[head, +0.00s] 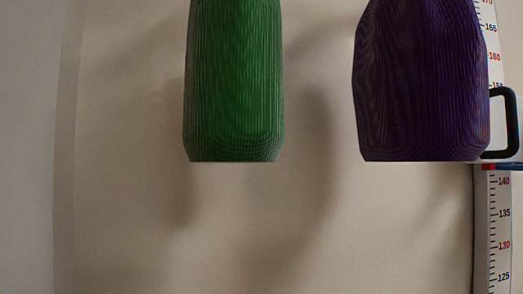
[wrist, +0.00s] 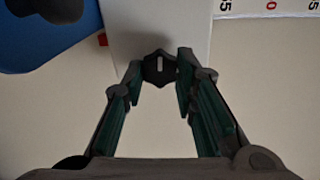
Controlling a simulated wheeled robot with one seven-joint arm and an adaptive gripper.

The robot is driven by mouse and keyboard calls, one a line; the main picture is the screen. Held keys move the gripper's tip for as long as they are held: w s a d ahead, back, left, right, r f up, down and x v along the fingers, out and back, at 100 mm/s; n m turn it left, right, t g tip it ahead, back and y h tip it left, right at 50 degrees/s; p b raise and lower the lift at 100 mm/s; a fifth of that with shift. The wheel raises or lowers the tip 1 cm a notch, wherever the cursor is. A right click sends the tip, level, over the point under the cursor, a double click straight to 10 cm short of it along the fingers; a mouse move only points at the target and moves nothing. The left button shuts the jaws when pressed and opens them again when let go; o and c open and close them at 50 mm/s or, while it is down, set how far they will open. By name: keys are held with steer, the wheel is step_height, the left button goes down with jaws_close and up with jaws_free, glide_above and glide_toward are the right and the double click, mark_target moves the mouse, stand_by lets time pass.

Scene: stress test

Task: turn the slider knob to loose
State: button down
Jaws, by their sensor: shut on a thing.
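The dark slider knob (wrist: 153,77) shows in the wrist view, with a pale upright slot in its middle. It sits on a white slider body (wrist: 150,20). My gripper (wrist: 159,70) has its two green-padded fingers on either side of the knob and is shut on it. In the head view the white slider (head: 498,128) with a black loop handle (head: 513,123) is at the right edge, on a measuring scale (head: 491,235). My gripper does not show in the head view. No setting marks on the knob can be read.
A green ribbed object (head: 234,85) and a purple one (head: 422,90) hang down from the top of the head view, left of the scale. In the wrist view a blue part with a dark piece (wrist: 40,35) is at upper left. Plain wall lies below.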

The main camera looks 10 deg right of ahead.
steer(key=shift+n+b, duration=0.35)
steer(key=shift+n, duration=0.25)
steer(key=c, duration=1.3)
jaws_free()
steer(key=s, duration=1.2)
steer(key=shift+d, duration=0.25)
